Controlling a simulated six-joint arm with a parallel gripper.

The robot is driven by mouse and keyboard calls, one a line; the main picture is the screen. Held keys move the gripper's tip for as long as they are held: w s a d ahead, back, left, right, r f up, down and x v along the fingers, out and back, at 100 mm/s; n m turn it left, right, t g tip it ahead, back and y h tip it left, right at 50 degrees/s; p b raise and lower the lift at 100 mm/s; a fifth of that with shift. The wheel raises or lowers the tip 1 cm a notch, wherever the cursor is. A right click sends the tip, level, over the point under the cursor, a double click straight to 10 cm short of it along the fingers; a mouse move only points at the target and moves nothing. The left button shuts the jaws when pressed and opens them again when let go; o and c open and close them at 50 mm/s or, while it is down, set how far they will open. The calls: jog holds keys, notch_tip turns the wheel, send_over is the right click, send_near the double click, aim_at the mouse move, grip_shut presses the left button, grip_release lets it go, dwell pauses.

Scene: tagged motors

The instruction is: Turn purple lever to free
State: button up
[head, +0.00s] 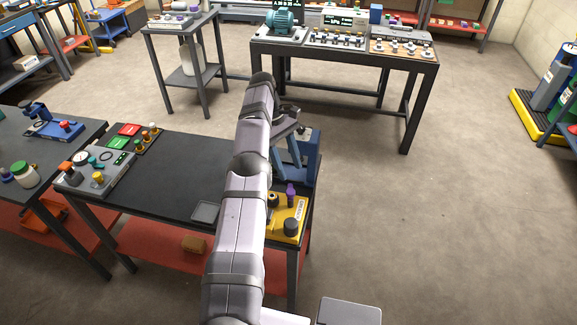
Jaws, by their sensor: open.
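The purple lever (291,193) stands up from a yellow box (287,222) at the right end of the dark workbench (180,185). The yellow box also carries dark knobs and a small white label too small to read. My gripper (289,124) is above the bench's right end, beyond the lever and higher in the picture. It is open and apart from the lever, and my arm hides part of it. My arm also covers the left part of the yellow box.
A blue upright fixture (311,157) stands just behind the lever, close below my gripper. A grey gauge panel (96,170), red and green plates (124,135) and a small grey tray (206,211) are farther left. Open floor lies to the right.

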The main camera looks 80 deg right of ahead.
jog(key=s+d+r+h+b, duration=0.1)
jog(key=s+d+r+b, duration=0.1)
jog(key=s+r+b, duration=0.15)
jog(key=t+h+b, duration=0.1)
jog(key=t+b, duration=0.1)
jog(key=t, duration=0.2)
send_over(291, 191)
jog(key=f, duration=0.6)
jog(key=shift+a+f, duration=0.1)
jog(key=shift+a, duration=0.2)
jog(key=shift+d, duration=0.25)
jog(key=shift+f+p, duration=1.45)
jog(key=shift+f, duration=2.25)
